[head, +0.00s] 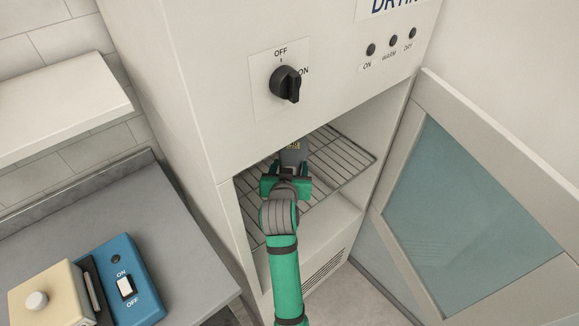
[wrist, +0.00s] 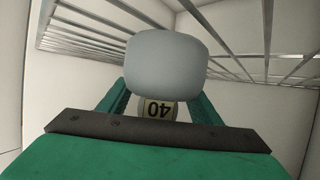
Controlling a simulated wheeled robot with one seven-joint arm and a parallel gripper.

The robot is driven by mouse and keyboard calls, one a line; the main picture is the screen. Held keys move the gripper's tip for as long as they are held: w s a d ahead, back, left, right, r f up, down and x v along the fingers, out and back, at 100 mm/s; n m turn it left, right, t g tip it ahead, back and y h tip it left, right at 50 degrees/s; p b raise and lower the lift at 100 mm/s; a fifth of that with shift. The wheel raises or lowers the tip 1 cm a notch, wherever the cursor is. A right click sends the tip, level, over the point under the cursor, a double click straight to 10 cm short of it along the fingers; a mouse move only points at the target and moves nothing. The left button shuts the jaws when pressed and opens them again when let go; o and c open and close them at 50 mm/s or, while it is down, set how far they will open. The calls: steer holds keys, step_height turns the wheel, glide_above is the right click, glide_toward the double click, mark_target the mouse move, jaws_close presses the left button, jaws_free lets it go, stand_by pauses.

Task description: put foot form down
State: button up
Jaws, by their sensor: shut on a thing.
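My green gripper (wrist: 156,100) is inside the open drying cabinet (head: 185,75), at the wire rack (head: 345,160). It is shut on the foot form (head: 294,153), a grey piece with a pale label. In the wrist view the foot form (wrist: 166,65) is a smooth rounded grey block, and its label reads "40" upside down between the green fingers. Rack bars show on both sides of it in the wrist view. I cannot tell whether the form touches the rack. In the head view my gripper (head: 292,168) hides part of the form.
The cabinet's glass door (head: 470,200) stands open at the right. A black knob (head: 286,83) is on the front panel above the opening. A grey counter (head: 130,210) at the left holds a blue switch box (head: 122,280) and a beige block (head: 48,295). A white shelf (head: 60,95) hangs at upper left.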

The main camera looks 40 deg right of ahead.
steer(key=shift+f, duration=0.1)
steer(key=shift+a+f, duration=0.1)
steer(key=shift+f, duration=0.05)
steer(key=o, duration=1.3)
steer(key=shift+o, duration=0.2)
steer(key=shift+s, duration=0.1)
steer(key=shift+r, duration=0.2)
steer(key=v, duration=1.1)
steer(key=shift+s+a+r, duration=0.15)
steer(key=shift+s+a, duration=0.1)
steer(key=shift+s, duration=0.05)
